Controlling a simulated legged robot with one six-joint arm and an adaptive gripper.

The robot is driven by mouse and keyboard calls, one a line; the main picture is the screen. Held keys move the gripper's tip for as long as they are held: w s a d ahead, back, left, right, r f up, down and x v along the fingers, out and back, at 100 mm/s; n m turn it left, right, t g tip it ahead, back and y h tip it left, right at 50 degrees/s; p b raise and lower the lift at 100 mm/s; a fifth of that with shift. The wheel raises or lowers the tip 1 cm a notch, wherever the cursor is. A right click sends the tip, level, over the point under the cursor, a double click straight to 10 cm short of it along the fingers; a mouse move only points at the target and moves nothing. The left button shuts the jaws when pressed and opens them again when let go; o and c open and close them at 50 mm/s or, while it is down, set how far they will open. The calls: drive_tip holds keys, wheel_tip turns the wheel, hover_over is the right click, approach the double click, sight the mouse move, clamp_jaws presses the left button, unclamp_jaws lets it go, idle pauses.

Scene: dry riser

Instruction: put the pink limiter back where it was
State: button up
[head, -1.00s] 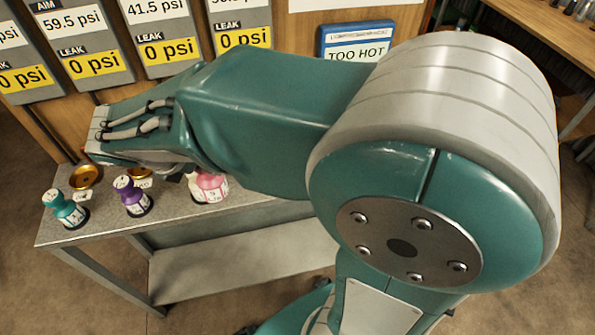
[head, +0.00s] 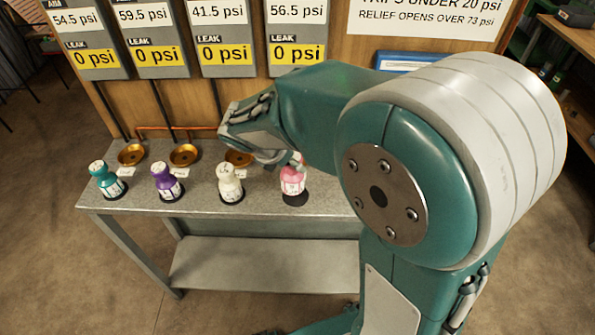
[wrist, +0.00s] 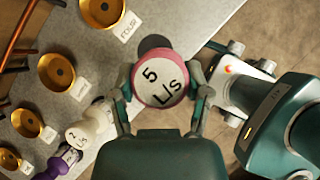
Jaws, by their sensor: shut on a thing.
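The pink limiter (head: 292,181) is at the bench's front edge, right of the white limiter (head: 230,184). In the wrist view its round top (wrist: 160,78) reads "5 L/s". My gripper (wrist: 162,92) is shut on it, one finger on each side. A dark round patch shows below it; I cannot tell whether it is clear of the bench. Brass cups stand in a row behind the limiters. The cup tagged "FOUR" (wrist: 102,8) is in the wrist view, up and left of the pink limiter, and looks empty. My arm hides it in the head view.
The purple limiter (head: 167,184) and teal limiter (head: 107,181) stand left along the bench (head: 140,207). Three other cups (head: 131,154) (head: 184,155) (head: 239,157) show empty behind. A copper pipe (head: 165,129) and gauge panels (head: 297,53) reading 0 psi leak are at the back.

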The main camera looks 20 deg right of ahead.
sight(295, 173)
drive_tip(key=shift+w+d+f, duration=0.3)
drive_tip(key=shift+w+f, duration=0.1)
drive_tip(key=shift+f, duration=0.25)
drive_tip(key=shift+w+d+f, duration=0.3)
drive_tip(key=shift+w+f, duration=0.05)
drive_tip(key=shift+f, duration=0.25)
drive_tip(key=shift+w+a+f, duration=0.3)
drive_tip(key=shift+f, duration=0.15)
drive_tip(key=f, duration=0.3)
drive_tip(key=shift+w+d+f, duration=0.15)
drive_tip(key=shift+d+f, duration=0.15)
drive_tip(key=shift+d, duration=0.25)
drive_tip(key=shift+f, duration=0.1)
drive_tip(key=o, duration=1.3)
drive_tip(key=shift+a, duration=0.2)
drive_tip(key=shift+o, duration=0.2)
drive_tip(key=shift+a, duration=0.2)
drive_tip(key=shift+d, duration=0.2)
